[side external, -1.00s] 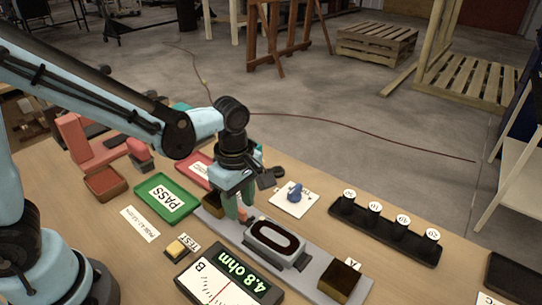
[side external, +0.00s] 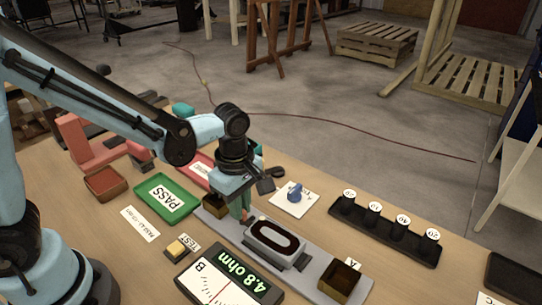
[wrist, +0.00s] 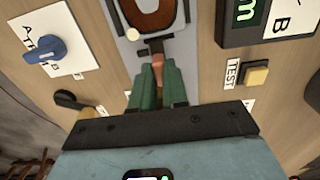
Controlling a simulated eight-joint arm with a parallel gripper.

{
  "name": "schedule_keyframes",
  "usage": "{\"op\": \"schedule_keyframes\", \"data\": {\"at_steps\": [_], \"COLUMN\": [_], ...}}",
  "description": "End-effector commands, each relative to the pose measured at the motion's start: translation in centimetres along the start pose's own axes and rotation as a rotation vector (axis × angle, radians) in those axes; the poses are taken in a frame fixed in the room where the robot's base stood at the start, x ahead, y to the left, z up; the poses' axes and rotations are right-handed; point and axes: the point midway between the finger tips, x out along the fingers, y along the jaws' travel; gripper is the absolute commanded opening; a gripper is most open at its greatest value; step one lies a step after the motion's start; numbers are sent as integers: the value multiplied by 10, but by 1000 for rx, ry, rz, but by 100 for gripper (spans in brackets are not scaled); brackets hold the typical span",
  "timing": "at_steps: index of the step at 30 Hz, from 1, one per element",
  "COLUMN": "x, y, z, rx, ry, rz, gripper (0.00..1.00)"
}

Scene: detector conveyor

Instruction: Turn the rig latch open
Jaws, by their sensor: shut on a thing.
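The rig (side external: 245,237) is a long grey plate with an oval-framed dark part (side external: 275,238) on it. In the wrist view, the latch's orange-brown handle (wrist: 158,61) runs from a dark crossbar at the near end of the oval frame. My gripper (wrist: 158,80) has its green fingers closed on this handle, which lies between them. In the side view my gripper (side external: 243,216) is low over the rig, just left of the oval part, and its fingers mostly hide the latch. The latch's exact angle cannot be told there.
A meter (side external: 228,278) reading 4.8 ohm and a yellow TEST button (side external: 178,248) stand in front. A blue knob (side external: 294,192) on a white card is behind. A green PASS tray (side external: 166,198) lies left. A brown box (side external: 346,276) sits at the rig's right end.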

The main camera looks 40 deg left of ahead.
Motion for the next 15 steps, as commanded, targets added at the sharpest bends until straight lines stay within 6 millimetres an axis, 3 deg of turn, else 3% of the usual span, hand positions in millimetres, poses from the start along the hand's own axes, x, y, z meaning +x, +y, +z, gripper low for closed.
{"op": "schedule_keyframes", "data": {"at_steps": [8, 15], "x": [0, 0], "y": [0, 1], "z": [0, 0], "rx": [85, 267], "ry": [0, 0], "rz": [-2, -3], "gripper": [0, 0]}}
